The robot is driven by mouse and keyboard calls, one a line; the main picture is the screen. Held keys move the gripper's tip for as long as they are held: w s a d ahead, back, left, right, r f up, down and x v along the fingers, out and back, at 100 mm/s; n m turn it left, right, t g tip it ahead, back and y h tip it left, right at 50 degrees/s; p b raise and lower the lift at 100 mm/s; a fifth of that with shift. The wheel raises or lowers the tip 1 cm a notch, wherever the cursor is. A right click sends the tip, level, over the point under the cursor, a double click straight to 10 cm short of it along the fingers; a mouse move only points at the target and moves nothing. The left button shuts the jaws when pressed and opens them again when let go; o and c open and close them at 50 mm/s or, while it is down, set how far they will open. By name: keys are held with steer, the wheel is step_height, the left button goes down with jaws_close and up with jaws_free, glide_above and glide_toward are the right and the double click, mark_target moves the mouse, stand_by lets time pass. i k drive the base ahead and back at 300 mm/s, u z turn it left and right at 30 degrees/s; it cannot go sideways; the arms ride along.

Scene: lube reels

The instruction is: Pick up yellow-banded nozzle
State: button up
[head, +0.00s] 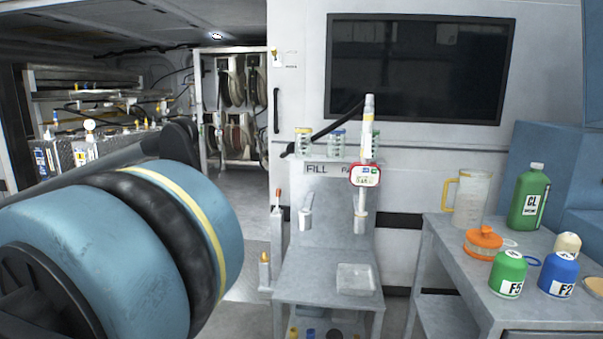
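A tall pale nozzle (367,135) stands upright at the fill station, with a yellowish band on its upper part. A black hose meets it from the left, and a red-framed meter (365,175) with a small display sits at its lower part. It seems to rest in a grey holder (360,222) on the station. A second grey holder (306,216) to its left looks empty. My gripper is not in this view. A large blue and black part of my arm fills the lower left, apart from the nozzle, so what lies behind it is hidden.
A grey bench (325,272) with a square tray (355,279) stands below the nozzle. A right-hand table (455,252) holds a pitcher (470,198), a green jug (529,197) and several capped bottles. Two slim posts with orange (278,215) and yellow tips (264,270) stand left.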

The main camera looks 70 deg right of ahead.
mark_target(364, 179)
steer(key=z, duration=3.4)
steer(key=i, duration=0.95)
steer(key=u, duration=0.45)
steer(key=k, duration=1.25)
steer(key=z, duration=0.3)
